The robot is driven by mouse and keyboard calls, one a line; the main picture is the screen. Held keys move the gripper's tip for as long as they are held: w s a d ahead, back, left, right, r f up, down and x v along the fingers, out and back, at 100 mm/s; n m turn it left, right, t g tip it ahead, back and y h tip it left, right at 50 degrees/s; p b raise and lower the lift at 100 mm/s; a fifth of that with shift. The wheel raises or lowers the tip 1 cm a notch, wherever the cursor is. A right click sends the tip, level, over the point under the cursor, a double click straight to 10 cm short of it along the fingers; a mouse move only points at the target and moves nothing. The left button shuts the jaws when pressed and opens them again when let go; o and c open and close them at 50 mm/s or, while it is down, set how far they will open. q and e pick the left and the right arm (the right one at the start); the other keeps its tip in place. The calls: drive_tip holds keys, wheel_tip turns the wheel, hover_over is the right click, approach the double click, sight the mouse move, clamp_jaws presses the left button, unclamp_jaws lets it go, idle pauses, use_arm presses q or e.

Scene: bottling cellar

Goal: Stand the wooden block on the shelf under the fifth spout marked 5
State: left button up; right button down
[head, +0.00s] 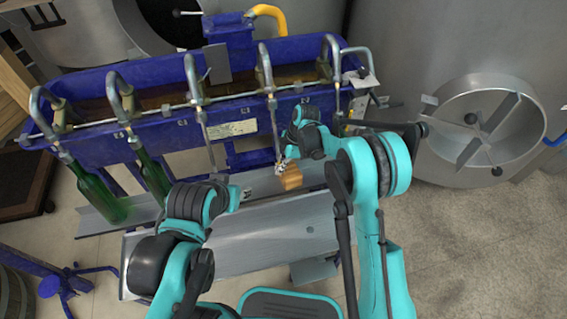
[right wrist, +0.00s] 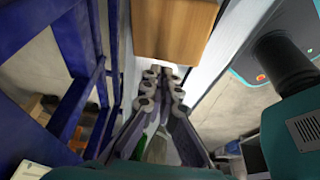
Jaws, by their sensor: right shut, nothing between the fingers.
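The wooden block (head: 291,180) is on the grey metal shelf (head: 318,174), right of the fourth spout's (head: 266,68) lower end and left of the fifth spout (head: 334,62). The fifth spout's lower end is partly hidden by my right arm. My right gripper (head: 281,167) is shut and empty beside the block. In the right wrist view the block (right wrist: 174,28) shows large at the top, just beyond the shut fingertips (right wrist: 162,74). I cannot tell whether they touch it. My left arm is low in the head view, but its fingers do not show.
Green bottles stand tilted under the first (head: 95,190) and second (head: 152,175) spouts. The blue trough (head: 160,97) with its spout bar runs behind the shelf. A steel tank with a round hatch (head: 485,122) is at right. The shelf under the third spout is clear.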

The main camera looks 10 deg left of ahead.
sight(287, 171)
drive_tip(key=shift+a+f, duration=0.25)
drive_tip(key=shift+f, duration=0.4)
drive_tip(key=shift+s, duration=0.1)
drive_tip(key=shift+w+d, duration=0.25)
drive_tip(key=shift+d, duration=0.35)
drive_tip(key=shift+w+d, duration=0.3)
drive_tip(key=shift+d, duration=0.35)
drive_tip(key=shift+w+d, duration=0.25)
drive_tip(key=shift+d, duration=0.35)
